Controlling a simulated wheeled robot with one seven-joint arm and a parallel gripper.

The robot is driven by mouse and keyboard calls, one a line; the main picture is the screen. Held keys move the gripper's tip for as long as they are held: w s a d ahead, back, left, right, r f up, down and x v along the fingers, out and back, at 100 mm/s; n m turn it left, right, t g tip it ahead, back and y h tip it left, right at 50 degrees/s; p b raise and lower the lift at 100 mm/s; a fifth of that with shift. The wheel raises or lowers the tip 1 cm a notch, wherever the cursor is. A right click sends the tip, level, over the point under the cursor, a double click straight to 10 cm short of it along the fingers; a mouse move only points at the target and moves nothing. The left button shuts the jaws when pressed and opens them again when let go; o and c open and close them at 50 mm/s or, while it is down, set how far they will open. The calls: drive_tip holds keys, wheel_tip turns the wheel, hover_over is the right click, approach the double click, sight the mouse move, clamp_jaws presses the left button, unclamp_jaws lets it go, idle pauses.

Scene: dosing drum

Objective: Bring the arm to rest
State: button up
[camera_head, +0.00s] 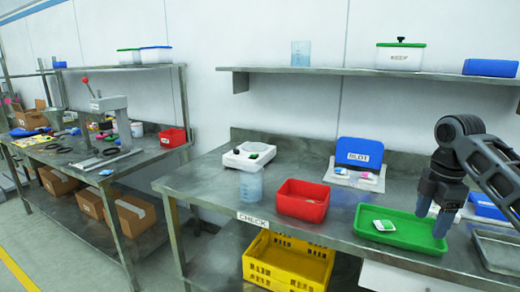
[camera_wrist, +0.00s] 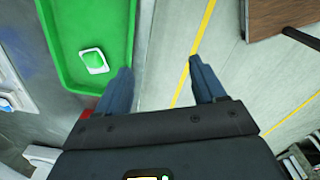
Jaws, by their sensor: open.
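My gripper (camera_head: 433,215) is at the right of the head view, above the right end of the green tray (camera_head: 357,222). Its jaws are open. In the wrist view my gripper (camera_wrist: 160,85) shows its two blue-grey fingers spread, with nothing between them but floor behind. The green tray (camera_wrist: 70,60) lies to the left of the fingers there. A small white packet with a green top (camera_head: 384,225) lies in the tray, and it also shows in the wrist view (camera_wrist: 94,60), apart from the fingers.
A red bin (camera_head: 303,205), a beaker (camera_head: 251,184) and a white scale (camera_head: 249,157) stand left of the tray. A blue BLOT lid (camera_head: 361,152) is behind it. A metal tray (camera_head: 497,250) is at right. A shelf (camera_head: 330,71) runs above. A yellow crate (camera_head: 262,272) sits below.

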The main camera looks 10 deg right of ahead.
drive_tip(key=w+a+f+m+t+y, duration=0.1)
drive_tip(key=a+f+t+y, duration=0.1)
drive_tip(key=a+f, duration=0.65)
drive_tip(key=w+a+f+m+t+y, duration=0.15)
drive_tip(key=a+f, duration=0.35)
drive_tip(key=a, duration=0.7)
drive_tip(key=s+a+f+m+t, duration=0.6)
drive_tip(key=s+a, duration=0.4)
drive_tip(key=a, duration=0.3)
drive_tip(key=s+m+t+h, duration=0.2)
drive_tip(key=s+m, duration=0.4)
drive_tip(key=s, duration=1.5)
drive_tip(key=s+d+r+t+h, duration=0.1)
drive_tip(key=s+d+r, duration=0.3)
drive_tip(key=s+r, duration=0.2)
drive_tip(key=s+d+r+m+t, duration=0.1)
drive_tip(key=s+d+r+t, duration=0.1)
drive_tip(key=s+d+r, duration=0.2)
drive_tip(key=s+r, duration=0.3)
drive_tip(key=s, duration=0.4)
drive_tip(key=shift+s+d+h, duration=0.2)
drive_tip(key=shift+d+h, duration=0.05)
drive_tip(key=shift+h, duration=0.1)
